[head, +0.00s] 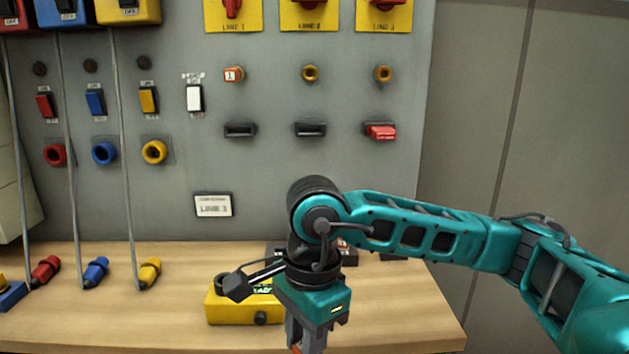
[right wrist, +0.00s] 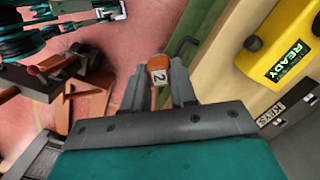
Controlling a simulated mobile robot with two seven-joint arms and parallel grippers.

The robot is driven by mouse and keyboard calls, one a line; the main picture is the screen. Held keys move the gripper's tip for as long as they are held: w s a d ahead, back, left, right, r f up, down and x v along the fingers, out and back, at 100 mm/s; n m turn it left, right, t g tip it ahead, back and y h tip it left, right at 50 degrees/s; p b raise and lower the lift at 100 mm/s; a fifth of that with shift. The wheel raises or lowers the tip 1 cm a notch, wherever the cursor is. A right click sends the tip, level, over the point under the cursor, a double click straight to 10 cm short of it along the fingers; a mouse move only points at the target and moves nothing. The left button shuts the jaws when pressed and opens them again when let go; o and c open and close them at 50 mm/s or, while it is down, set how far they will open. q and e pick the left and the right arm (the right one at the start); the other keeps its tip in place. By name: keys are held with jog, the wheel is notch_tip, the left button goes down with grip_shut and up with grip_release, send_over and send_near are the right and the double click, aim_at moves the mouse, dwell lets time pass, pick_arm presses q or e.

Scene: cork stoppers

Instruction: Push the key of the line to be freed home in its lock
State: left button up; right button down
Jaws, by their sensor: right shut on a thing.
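My right gripper (right wrist: 160,90) is shut on an orange key (right wrist: 159,70) with a white tag reading 2. In the head view the gripper is at the bottom edge, low in front of the bench, with its tips mostly cut off. Round yellow locks sit on the grey panel under line 2 (head: 310,73) and line 3 (head: 383,74); no key shows in either. A key tagged 1 (head: 233,74) sits in the line 1 lock. A small sign (head: 213,205) reads LINE 3; its upper text is too small to read. My left gripper is not seen.
A yellow box marked READY (right wrist: 287,62) stands on the bench, partly behind my right arm. A dark key holder (right wrist: 290,112) lies beside it. Red, blue and yellow cabled plugs (head: 97,272) lie left. A red piece (head: 381,132) sits in the line 3 slot.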

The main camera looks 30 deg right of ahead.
jog(key=w+f+n+g+h, duration=0.1)
jog(key=w+f+n, duration=0.2)
jog(key=n, duration=1.4)
jog(key=shift+w+a+f, duration=0.4)
jog(key=shift+w, duration=1.25)
